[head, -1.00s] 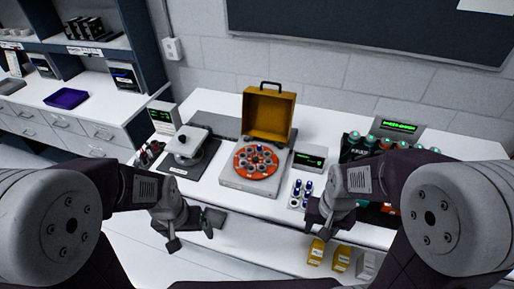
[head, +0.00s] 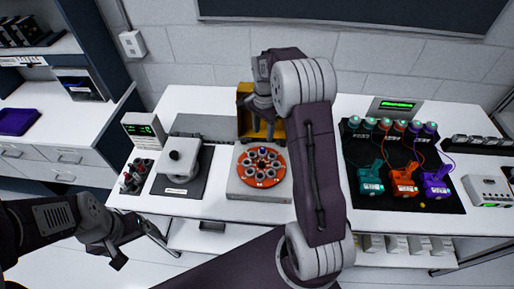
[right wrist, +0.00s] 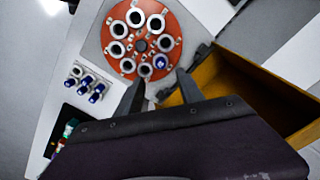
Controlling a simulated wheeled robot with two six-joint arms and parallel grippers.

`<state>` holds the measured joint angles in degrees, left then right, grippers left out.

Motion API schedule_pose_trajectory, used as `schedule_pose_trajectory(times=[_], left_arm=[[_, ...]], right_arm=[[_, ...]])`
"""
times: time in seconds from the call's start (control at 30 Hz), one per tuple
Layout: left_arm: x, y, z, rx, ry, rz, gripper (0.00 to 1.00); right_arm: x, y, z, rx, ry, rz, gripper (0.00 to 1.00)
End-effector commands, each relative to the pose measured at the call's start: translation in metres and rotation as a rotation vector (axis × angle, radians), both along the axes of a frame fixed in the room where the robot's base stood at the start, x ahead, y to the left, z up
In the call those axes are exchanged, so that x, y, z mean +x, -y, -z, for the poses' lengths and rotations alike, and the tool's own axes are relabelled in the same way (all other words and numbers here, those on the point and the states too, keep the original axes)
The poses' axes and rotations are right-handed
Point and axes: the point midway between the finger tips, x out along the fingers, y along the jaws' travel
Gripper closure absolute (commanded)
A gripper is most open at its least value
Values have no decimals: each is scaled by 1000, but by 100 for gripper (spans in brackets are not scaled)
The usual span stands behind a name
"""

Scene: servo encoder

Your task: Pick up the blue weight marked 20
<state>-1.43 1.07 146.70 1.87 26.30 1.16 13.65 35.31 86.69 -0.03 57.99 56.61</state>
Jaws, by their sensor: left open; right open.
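An orange-red disc (head: 283,169) on a grey base holds a ring of round grey pieces. One blue-topped piece (head: 262,150) sits at its back edge; it also shows in the right wrist view (right wrist: 160,62). No number is readable on it. My right gripper (head: 263,132) is open and empty, pointing down above the back of the disc. In the right wrist view its fingertips (right wrist: 159,78) lie either side of the blue piece's line, apart from it. Several blue-capped pieces (right wrist: 88,86) stand in a small white rack. My left gripper (head: 143,248) is open and empty, before the bench's front left.
A yellow case (right wrist: 235,90) stands open close behind the disc, beside my right gripper. A grey device (head: 180,160) stands left of the disc. A black mat (head: 400,160) with teal, orange and purple units lies right. My right arm hides bench between.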

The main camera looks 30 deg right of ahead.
Motion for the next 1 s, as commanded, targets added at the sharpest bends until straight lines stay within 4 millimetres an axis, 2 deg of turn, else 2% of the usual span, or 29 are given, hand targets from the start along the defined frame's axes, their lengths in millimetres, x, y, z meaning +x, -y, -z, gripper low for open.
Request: schedule_pose_trajectory(times=[0.2, 0.4, 0.53, 0.63, 0.9, 1.0], left_arm=[[0, 0, -8, 0, 0, 0, 9], [0, 0, -12, 0, 0, 0, 9], [0, 0, -23, 0, 0, 0, 9], [0, 0, -24, 0, 0, 0, 9], [0, 0, -23, 0, 0, 0, 9], [0, 0, -23, 0, 0, 0, 9]], right_arm=[[-1, -1, 31, 1, -3, -3, 55], [-1, 0, 41, 1, -3, -2, 55], [-2, 4, 64, 2, -6, -2, 55], [-2, 4, 81, 2, -4, -3, 55], [0, 4, 87, 0, 0, -4, 55], [0, 4, 87, 0, 0, -4, 83]])
